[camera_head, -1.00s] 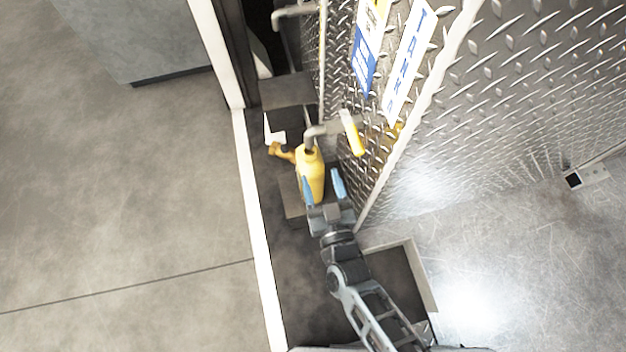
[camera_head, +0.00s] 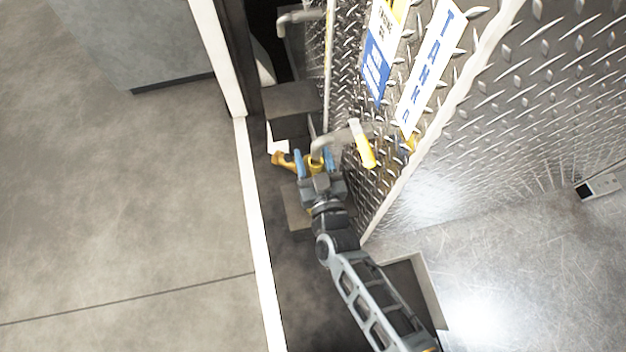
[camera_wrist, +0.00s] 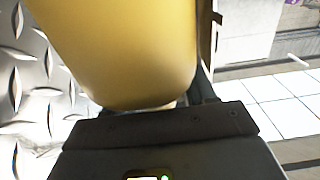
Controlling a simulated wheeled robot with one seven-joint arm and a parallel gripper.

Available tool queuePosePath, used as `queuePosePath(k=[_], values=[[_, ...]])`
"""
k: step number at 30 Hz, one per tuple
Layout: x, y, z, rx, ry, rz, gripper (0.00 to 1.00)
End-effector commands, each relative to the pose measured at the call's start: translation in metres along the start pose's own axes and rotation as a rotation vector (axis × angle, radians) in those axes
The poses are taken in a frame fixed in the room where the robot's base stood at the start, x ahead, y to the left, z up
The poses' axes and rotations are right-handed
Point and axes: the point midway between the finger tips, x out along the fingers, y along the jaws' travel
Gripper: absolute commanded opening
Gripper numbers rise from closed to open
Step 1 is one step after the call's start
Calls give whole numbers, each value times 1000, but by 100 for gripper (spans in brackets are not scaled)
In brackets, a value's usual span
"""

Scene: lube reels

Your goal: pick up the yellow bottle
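The yellow bottle (camera_head: 317,163) stands under a grey spout with a yellow handle, against the diamond-plate tank wall. Its orange-brown nozzle (camera_head: 281,159) points left. My gripper (camera_head: 314,161) is at the bottle from above and in front, with one blue fingertip on each side of its upper part. The fingers are spread about as wide as before; I cannot tell whether they touch it. My gripper hides most of the bottle's body in the head view. In the wrist view the bottle's yellow body (camera_wrist: 125,50) fills the upper left, close to the gripper's palm.
The spout (camera_head: 335,140) and its yellow handle (camera_head: 362,145) hang close above and right of the bottle. The tank wall (camera_head: 480,120) bounds the right. A white edge strip (camera_head: 255,220) runs along the left, with open floor (camera_head: 120,200) beyond.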

Motion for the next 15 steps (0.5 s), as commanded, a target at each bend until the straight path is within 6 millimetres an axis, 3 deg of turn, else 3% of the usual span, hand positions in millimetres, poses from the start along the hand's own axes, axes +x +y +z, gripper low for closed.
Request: queuePosePath(k=[2,15], values=[[0,0,0,0,0,0,47],[-1,0,1,0,-3,-1,5]])
